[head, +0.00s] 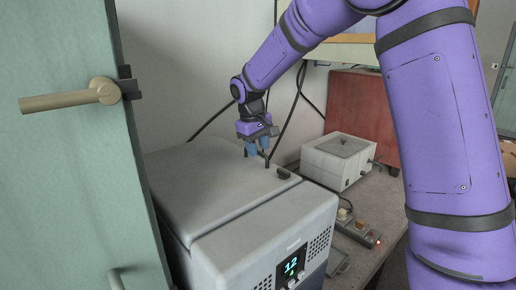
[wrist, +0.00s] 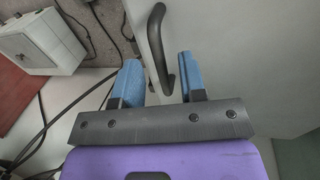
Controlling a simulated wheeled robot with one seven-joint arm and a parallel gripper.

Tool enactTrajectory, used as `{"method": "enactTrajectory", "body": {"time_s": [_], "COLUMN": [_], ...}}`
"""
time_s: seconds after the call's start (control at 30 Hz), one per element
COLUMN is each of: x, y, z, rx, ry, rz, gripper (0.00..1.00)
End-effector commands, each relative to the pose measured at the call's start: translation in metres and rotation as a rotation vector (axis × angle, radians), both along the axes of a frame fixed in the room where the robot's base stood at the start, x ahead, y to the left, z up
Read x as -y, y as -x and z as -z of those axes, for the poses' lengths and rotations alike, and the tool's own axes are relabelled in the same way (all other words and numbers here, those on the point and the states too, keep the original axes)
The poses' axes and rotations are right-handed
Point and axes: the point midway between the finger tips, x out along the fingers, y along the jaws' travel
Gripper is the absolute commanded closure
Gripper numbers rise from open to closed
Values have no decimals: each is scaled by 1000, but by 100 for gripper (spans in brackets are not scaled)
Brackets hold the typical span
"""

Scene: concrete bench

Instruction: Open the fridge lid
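The fridge (head: 250,250) is a grey box with a lit display reading 12 on its front. Its lid (head: 205,185) lies flat and closed on top. A dark, curved bar handle (wrist: 158,40) stands up from the lid's surface in the wrist view. My gripper (head: 257,150) is low over the far side of the lid. Its two blue fingers are apart in the wrist view (wrist: 160,80), and the near end of the handle lies between them. Gaps show on both sides of the handle, so nothing is gripped. In the head view the fingers partly hide the handle.
A small dark latch (head: 284,173) sits by the lid's seam. A white box (head: 338,160) and a power strip (head: 358,228) are on the bench at right. Black cables hang behind the fridge. A green door (head: 70,150) with a beige handle (head: 70,98) stands close at left.

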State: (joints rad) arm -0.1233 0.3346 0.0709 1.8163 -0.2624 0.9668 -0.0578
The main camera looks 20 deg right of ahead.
Motion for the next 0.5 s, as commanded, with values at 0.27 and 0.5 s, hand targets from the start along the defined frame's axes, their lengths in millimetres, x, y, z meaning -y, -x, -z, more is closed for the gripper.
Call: {"method": "enactTrajectory", "body": {"time_s": [0.27, 0.5], "x": [1, 1], "y": [0, 0], "z": [6, 6], "rx": [0, 0], "ry": [0, 0], "rz": [0, -1], "gripper": [62, 90]}}
